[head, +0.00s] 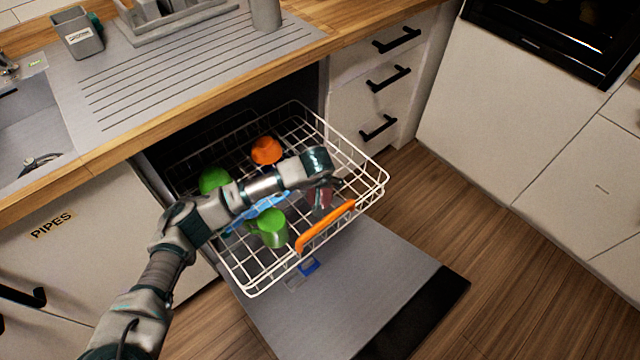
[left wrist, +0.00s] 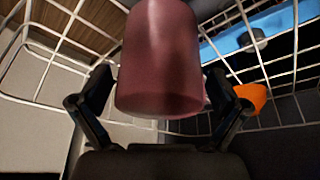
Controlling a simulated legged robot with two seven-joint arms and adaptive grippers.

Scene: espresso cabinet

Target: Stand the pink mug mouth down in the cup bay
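The pink mug (head: 319,196) is at the right front part of the white wire rack (head: 376,187), partly hidden by my left arm. In the left wrist view the dark pink mug (left wrist: 160,60) fills the upper middle. My left gripper (left wrist: 160,88) has one dark finger on each side of it, very close to its walls. Whether the fingers press on the mug, and whether the mug touches the rack wires, I cannot tell. My right gripper is not in view. I cannot identify a cup bay in these views.
Green cups (head: 272,228) (head: 213,180), an orange cup (head: 266,150) and a blue item (head: 262,210) are in the rack. The rack has an orange front handle (head: 326,226) and is out over the open door (head: 370,290). The countertop (head: 290,60) edge is behind it.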

